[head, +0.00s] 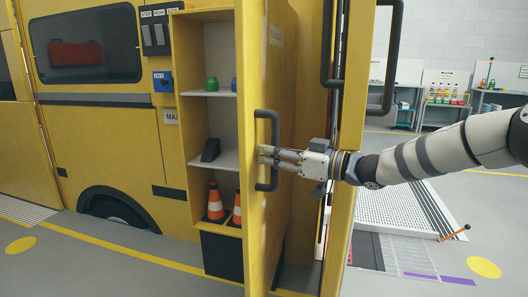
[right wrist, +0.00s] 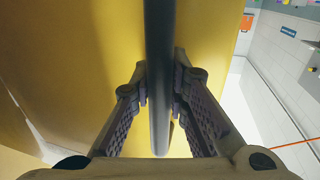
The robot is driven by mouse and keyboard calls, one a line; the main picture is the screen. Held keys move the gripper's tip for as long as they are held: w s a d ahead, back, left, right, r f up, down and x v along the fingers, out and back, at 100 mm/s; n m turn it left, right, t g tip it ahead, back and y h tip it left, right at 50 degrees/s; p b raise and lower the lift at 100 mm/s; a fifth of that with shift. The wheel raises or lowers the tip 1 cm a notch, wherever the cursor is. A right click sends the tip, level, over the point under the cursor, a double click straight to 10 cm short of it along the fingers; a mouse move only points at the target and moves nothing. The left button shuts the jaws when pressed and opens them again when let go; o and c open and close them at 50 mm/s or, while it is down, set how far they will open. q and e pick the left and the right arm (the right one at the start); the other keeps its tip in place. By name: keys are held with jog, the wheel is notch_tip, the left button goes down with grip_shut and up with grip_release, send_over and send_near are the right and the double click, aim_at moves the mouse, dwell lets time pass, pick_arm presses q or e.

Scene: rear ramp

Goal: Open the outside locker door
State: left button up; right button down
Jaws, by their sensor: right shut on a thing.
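The yellow outside locker door (head: 263,206) stands ajar in the head view, swung out from the yellow vehicle's side. Its dark vertical bar handle (head: 272,128) is on the door's outer face. My right gripper (head: 272,155) is shut on the handle, reaching in from the right. In the right wrist view the dark bar (right wrist: 159,70) runs upright between both fingers, which touch it on either side. Left of the door, the open locker (head: 193,155) shows shelves. The door hides the locker's right part. My left gripper is not in view.
The locker holds orange cones (head: 215,203), a green item (head: 211,84) and a dark box (head: 222,256). Other dark handles (head: 388,60) are on yellow panels to the right. A ramp (head: 400,207) lies at lower right. Grey floor in front on the left is clear.

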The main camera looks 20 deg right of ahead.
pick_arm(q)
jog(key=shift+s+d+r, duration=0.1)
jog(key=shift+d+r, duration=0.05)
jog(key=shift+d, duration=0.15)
pick_arm(e)
jog(key=shift+s+d+f+n+g+y, duration=0.15)
jog(key=shift+s+d+n+g+y, duration=0.15)
jog(key=shift+s+d, duration=0.25)
jog(key=c, duration=1.5)
grip_release()
jog(key=shift+c, duration=0.2)
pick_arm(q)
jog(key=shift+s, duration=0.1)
pick_arm(e)
jog(key=v, duration=1.2)
